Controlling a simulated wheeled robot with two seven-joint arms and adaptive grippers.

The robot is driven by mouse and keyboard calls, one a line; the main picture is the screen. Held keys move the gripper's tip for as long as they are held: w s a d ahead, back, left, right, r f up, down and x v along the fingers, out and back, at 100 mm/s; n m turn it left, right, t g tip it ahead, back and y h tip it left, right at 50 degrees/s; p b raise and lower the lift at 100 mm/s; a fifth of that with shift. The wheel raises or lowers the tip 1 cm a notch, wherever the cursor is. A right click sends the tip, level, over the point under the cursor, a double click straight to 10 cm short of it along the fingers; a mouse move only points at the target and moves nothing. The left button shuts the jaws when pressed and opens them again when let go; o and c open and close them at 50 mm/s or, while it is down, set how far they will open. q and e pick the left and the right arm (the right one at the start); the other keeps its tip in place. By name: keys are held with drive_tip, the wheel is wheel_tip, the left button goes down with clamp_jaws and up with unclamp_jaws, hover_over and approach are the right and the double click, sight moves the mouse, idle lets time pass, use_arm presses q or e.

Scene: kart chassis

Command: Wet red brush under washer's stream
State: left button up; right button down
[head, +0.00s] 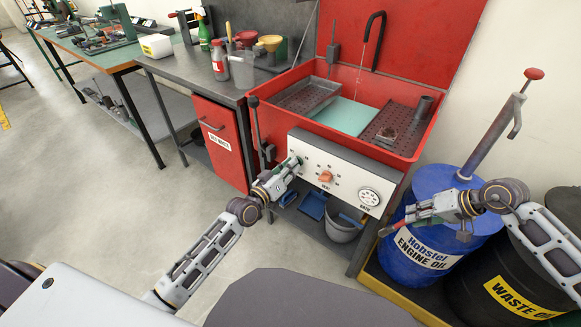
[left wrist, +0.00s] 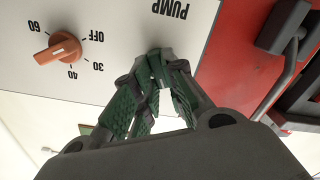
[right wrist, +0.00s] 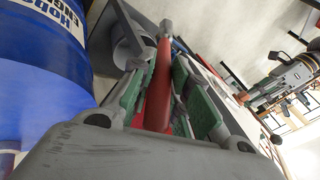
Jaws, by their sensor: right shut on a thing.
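The parts washer (head: 425,125) is a red basin with a raised red lid. Its dark curved spout (head: 381,30) has a thin pale line below it, seemingly the stream. My left gripper (head: 297,162) is at the left of the white control panel (head: 335,183); in the left wrist view its fingertips (left wrist: 155,56) meet just below the PUMP label, hiding whatever is behind them. My right gripper (head: 406,214) is in front of the blue drum, outside the basin. In the right wrist view it is shut on the red brush's handle (right wrist: 158,88); the bristles are not clearly seen.
An orange knob (head: 326,176) and a round gauge (head: 369,197) are on the panel. A metal tray (head: 307,97) and a perforated rack (head: 400,128) are in the basin. A blue oil drum (head: 437,250) with a hand pump (head: 497,130) and a black waste drum (head: 492,290) stand at right.

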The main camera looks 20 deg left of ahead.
use_arm(q)
drive_tip(key=o, duration=0.4)
drive_tip(key=shift+s+a, duration=0.1)
drive_tip(key=shift+s, duration=0.1)
drive_tip(key=v, duration=1.1)
drive_tip(key=shift+s, duration=0.3)
idle(0.4)
drive_tip(key=shift+a, duration=0.1)
idle(0.6)
